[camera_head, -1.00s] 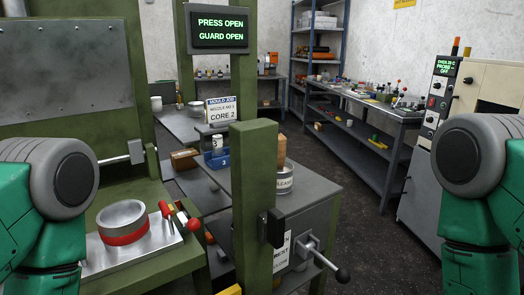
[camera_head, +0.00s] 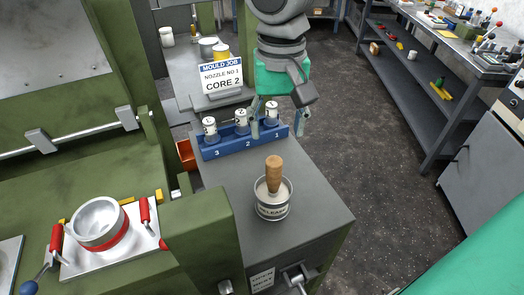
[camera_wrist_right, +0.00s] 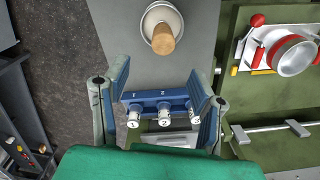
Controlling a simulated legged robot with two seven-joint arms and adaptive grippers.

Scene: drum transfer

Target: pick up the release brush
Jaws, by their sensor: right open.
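The release brush (camera_head: 274,172) stands upright with its wooden handle up in a round metal can (camera_head: 272,208) labelled release, on the grey cabinet top. Its bristles are hidden inside the can. In the right wrist view the brush handle (camera_wrist_right: 163,40) and the can (camera_wrist_right: 150,20) show at the top, beyond the fingertips. My right gripper (camera_head: 278,124) is open and empty, over the blue numbered rack behind the can; its spread fingers also show in the wrist view (camera_wrist_right: 160,82). It is apart from the brush. My left gripper is not in view.
The blue rack (camera_head: 245,143) holds several numbered nozzles close under my right gripper. A mould job sign (camera_head: 222,80) stands behind it. A green post (camera_head: 200,240) rises left of the can. A press with a metal ring (camera_head: 98,222) is at left. The cabinet top right of the can is clear.

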